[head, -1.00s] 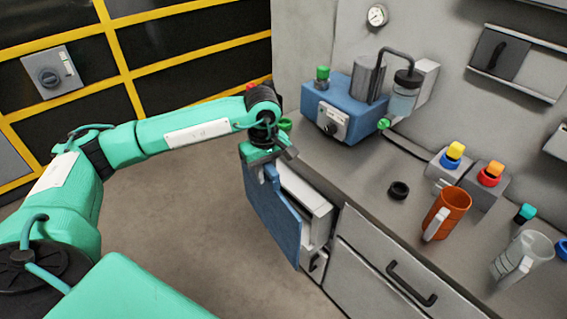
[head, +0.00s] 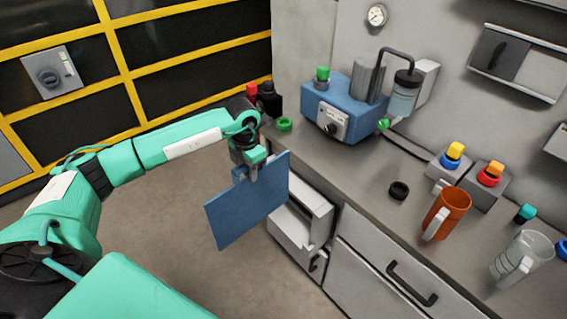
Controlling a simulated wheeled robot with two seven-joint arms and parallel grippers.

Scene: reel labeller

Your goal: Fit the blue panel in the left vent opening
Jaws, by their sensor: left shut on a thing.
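The blue panel (head: 243,212) is a flat, thin rectangle. My left gripper (head: 252,172) is shut on its upper edge and holds it in the air, tilted, in front of the cabinet. The panel hides part of that cabinet side, and I cannot tell whether this opening is the left vent opening. My right gripper is not in view.
A drawer handle (head: 412,284) sticks out below. The floor left of the panel is clear.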

